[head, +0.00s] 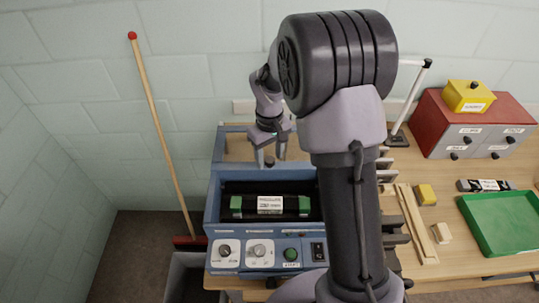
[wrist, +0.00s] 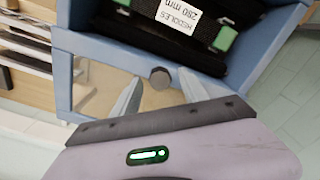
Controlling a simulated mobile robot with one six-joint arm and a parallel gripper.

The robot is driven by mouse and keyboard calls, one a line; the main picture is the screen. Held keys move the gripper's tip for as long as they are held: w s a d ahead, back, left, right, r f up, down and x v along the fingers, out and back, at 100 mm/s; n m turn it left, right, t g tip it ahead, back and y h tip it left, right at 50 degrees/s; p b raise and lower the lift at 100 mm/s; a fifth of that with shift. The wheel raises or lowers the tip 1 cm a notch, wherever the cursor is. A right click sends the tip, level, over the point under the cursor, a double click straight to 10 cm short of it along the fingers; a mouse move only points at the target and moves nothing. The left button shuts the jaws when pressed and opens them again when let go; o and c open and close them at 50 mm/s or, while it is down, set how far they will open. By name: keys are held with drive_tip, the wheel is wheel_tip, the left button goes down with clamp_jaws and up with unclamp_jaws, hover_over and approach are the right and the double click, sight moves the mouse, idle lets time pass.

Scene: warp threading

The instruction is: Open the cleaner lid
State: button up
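The blue cleaner (head: 213,215) stands on the table left of my arm. Its dark basin shows from above and holds a black bar with green ends and a white "HEDDLES" label (head: 270,204). A blue frame (head: 220,143) with a see-through middle, apparently the lid, is at the basin's back; its exact angle is unclear. A dark round knob (wrist: 160,78) is by the blue rail (wrist: 110,66). My gripper (wrist: 158,92) is open, its two fingers on either side of the knob with visible gaps. It also shows in the head view (head: 270,158) above the back rim.
The cleaner's front panel has dials, a green button (head: 291,254) and a black switch (head: 318,251). A broom (head: 160,130) leans on the wall at left. At right are a red cabinet (head: 440,125), a green tray (head: 505,222) and a yellow block (head: 426,194).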

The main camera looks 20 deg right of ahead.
drive_tip(key=shift+r, duration=0.1)
wheel_tip(320, 180, up, 17)
drive_tip(key=p, duration=0.4)
drive_tip(key=s+a+f+m+t+b, duration=0.2)
drive_tip(key=s+f+b, duration=0.1)
drive_tip(key=s+b, duration=0.3)
drive_tip(key=s+a+f+m+t+y+b, duration=0.1)
drive_tip(key=s+a+f+m+t+b, duration=0.1)
drive_tip(key=s+b, duration=0.4)
drive_tip(key=s+a+f+m+t+y+b, duration=0.1)
drive_tip(key=s+a+f+m+b, duration=0.2)
drive_tip(key=s, duration=0.9)
wheel_tip(320, 180, down, 3)
drive_tip(key=b, duration=0.3)
drive_tip(key=shift+s+a+m+t, duration=0.25)
drive_tip(key=shift+a+m+t, duration=0.05)
drive_tip(key=shift+a+t, duration=0.1)
